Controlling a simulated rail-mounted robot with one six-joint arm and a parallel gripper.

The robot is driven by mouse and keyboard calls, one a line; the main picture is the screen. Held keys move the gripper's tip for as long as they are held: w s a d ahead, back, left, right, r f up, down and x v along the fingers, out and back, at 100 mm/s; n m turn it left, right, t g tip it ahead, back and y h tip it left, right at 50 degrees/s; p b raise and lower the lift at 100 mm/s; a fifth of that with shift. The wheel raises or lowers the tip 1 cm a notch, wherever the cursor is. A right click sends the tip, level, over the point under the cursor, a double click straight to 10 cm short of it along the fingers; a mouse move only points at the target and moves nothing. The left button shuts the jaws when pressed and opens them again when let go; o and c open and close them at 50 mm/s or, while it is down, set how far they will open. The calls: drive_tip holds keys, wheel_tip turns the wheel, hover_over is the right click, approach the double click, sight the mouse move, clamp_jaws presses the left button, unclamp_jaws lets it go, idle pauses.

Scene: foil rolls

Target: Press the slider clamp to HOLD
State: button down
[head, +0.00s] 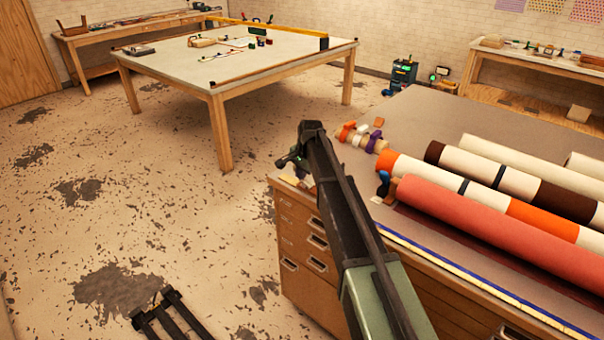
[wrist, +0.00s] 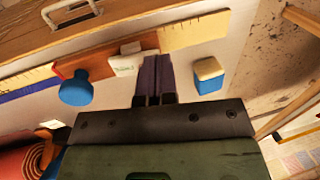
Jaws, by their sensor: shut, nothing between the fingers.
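The slider clamp is an orange-brown bar (wrist: 104,53) with a round blue knob (wrist: 75,89), lying along the ruler strip at the worktop edge in the wrist view. A small white tag with green marks (wrist: 124,66) sits at its right end; its lettering is too small to read. My gripper (wrist: 157,58) is shut and empty, its tips just right of the tag and the knob farther left. I cannot tell whether the tips touch anything. In the head view my gripper (head: 292,160) is over the worktop's near left corner, and my arm hides the clamp.
A blue block with a cream top (wrist: 209,76) stands right of my fingers. A yellow ruler (wrist: 193,32) runs along the edge above a drawer front. A red roll (head: 480,225) and several other rolls lie on the worktop (head: 420,115). Open floor (head: 190,210) lies left.

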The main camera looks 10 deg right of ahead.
drive_tip(key=shift+w+a+f+g+h+b, duration=0.15)
drive_tip(key=shift+w+f+g+h+b, duration=0.1)
drive_tip(key=shift+f+b, duration=0.2)
drive_tip(key=shift+w+a+f+g+h+b, duration=0.15)
drive_tip(key=shift+f+g+b, duration=0.15)
drive_tip(key=shift+f, duration=0.15)
drive_tip(key=shift+s+r, duration=0.15)
drive_tip(key=shift+s, duration=0.2)
drive_tip(key=shift+s+r, duration=0.1)
drive_tip(key=shift+s, duration=0.05)
drive_tip(key=shift+s+d, duration=0.2)
drive_tip(key=shift+s, duration=0.05)
